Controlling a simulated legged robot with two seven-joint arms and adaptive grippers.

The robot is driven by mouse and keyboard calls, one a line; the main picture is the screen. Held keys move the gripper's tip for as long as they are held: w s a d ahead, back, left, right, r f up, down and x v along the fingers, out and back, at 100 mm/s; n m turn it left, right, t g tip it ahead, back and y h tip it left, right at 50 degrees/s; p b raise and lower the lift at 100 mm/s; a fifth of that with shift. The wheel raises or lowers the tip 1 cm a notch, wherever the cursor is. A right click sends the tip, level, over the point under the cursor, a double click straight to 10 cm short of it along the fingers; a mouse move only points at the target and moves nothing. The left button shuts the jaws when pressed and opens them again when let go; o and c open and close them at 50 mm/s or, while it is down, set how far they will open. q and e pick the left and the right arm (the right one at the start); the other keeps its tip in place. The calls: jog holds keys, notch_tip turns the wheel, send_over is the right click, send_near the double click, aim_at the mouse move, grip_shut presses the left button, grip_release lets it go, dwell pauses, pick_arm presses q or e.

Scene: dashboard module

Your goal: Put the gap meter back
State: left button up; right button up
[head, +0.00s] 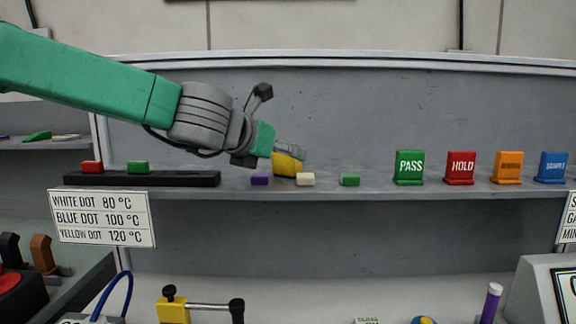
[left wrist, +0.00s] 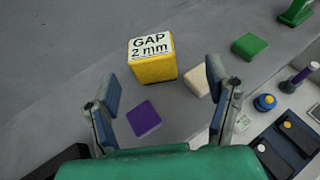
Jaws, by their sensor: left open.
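The gap meter is a yellow block (head: 286,168) standing on the grey shelf. In the left wrist view the gap meter (left wrist: 152,68) has a white top label reading "GAP 2 mm". My left gripper (head: 290,151) reaches in from the left, at the gap meter, with its fingers overlapping the block's upper part in the head view. In the left wrist view the left gripper (left wrist: 160,76) is open, its fingers spread to either side with the block beyond and between them. Nothing is gripped. My right gripper is not in view.
Purple (head: 259,181), white (head: 305,179) and green (head: 349,180) small blocks line the shelf's front. A black rail (head: 200,179) with red and green blocks lies left. PASS (head: 410,167), HOLD (head: 460,167), orange and blue signs stand right. The back wall limits depth.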

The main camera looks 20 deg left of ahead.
aim_at(283, 156)
pick_arm(q)
jog(key=x, duration=0.3)
jog(key=a+x, duration=0.1)
jog(key=shift+w+d+f, duration=0.1)
jog(key=shift+w+f, duration=0.05)
jog(key=shift+w, duration=0.25)
jog(key=p+x, duration=0.1)
jog(key=x, duration=0.3)
jog(key=shift+w+f, duration=0.15)
jog(key=shift+w, duration=0.1)
jog(key=shift+s, duration=0.1)
jog(key=shift+c, duration=1.2)
jog(key=c, duration=1.2)
